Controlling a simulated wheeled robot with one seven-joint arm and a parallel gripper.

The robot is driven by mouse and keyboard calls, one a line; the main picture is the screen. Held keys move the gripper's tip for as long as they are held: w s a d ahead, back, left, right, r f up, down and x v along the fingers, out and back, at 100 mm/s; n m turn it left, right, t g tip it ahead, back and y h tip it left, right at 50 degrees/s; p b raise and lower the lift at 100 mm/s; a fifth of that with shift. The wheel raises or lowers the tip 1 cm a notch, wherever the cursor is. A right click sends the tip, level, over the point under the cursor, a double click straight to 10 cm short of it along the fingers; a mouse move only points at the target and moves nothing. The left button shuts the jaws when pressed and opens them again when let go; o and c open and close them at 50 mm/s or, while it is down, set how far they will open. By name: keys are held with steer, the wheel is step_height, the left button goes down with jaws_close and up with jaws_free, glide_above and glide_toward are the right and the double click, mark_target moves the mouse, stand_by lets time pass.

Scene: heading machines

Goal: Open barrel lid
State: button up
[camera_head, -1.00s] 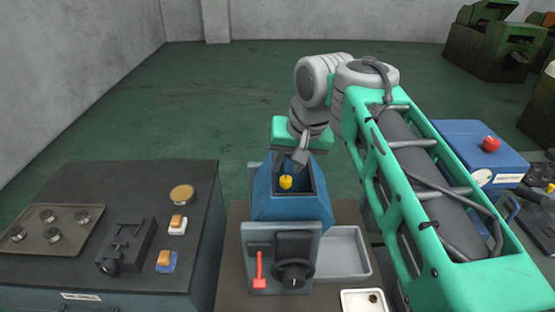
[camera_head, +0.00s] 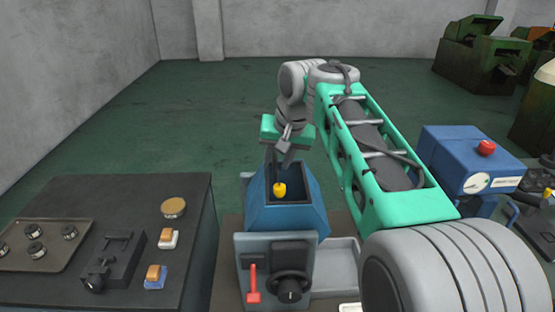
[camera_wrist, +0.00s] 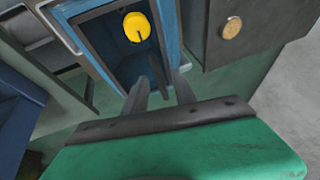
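A blue machine with a tapered, open-topped hopper (camera_head: 290,220) stands in front of me. A yellow knob-like piece (camera_head: 279,189) shows inside its dark opening; in the wrist view the yellow piece (camera_wrist: 137,27) lies above and left of the fingers. I cannot make out which part is the barrel lid. My gripper (camera_head: 283,158) hangs over the back part of the hopper opening. In the wrist view its fingers (camera_wrist: 162,88) stand apart, with a thin dark bar or shadow just beyond them. They hold nothing visible, and I cannot tell whether they touch the hopper.
The hopper's front has a red lever (camera_head: 253,283) and a black handwheel (camera_head: 290,287). A dark control bench (camera_head: 115,210) with switches stands at left. A grey tray (camera_head: 337,265) lies right of the hopper. A blue box with a red button (camera_head: 485,148) stands farther right. Green floor lies behind.

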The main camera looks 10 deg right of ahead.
steer(key=shift+c, duration=0.4)
jaws_close()
stand_by(0.9)
